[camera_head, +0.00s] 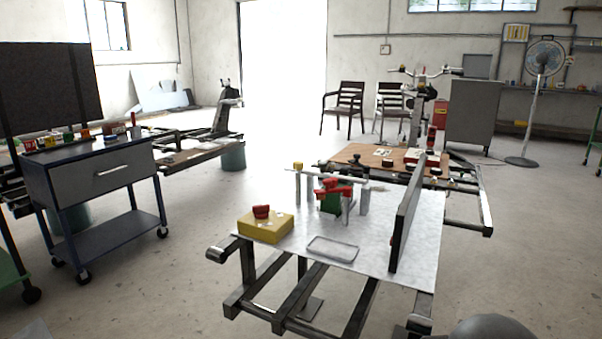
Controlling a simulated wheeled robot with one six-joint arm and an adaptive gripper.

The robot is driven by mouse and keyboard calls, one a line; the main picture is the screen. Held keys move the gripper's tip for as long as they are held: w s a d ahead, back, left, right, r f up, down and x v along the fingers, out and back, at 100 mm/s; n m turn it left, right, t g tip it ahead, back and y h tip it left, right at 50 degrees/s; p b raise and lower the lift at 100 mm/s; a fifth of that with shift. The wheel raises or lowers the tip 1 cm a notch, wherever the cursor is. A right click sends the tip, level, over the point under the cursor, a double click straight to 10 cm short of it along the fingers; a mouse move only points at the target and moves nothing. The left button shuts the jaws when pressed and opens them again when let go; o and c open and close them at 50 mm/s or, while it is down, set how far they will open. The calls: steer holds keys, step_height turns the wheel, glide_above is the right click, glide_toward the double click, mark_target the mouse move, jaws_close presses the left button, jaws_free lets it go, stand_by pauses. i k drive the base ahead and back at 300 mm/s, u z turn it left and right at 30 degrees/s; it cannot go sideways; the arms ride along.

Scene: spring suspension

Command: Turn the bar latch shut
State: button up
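A light metal table (385,285) stands in the middle on a dark frame. A thin horizontal bar (318,175) runs along its back, with a yellow block (298,166) near its left end and grey posts under it. A red-handled piece (333,189) with a green body stands in front of the bar. A yellow box (264,227) with a red knob (261,211) sits at the left. I cannot tell which of these is the bar latch, or whether it is turned. My gripper is not in view; a dark rounded shape shows at the bottom right edge.
A dark upright panel (406,222) stands on the table's right side. A shallow clear tray (333,249) lies at the front. A second bench (385,160) adjoins behind. A blue drawer cart (100,180) stands left, with open floor between it and the table.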

mark_target(298, 166)
steer(key=u, duration=1.05)
steer(key=i, duration=0.5)
steer(key=z, duration=0.8)
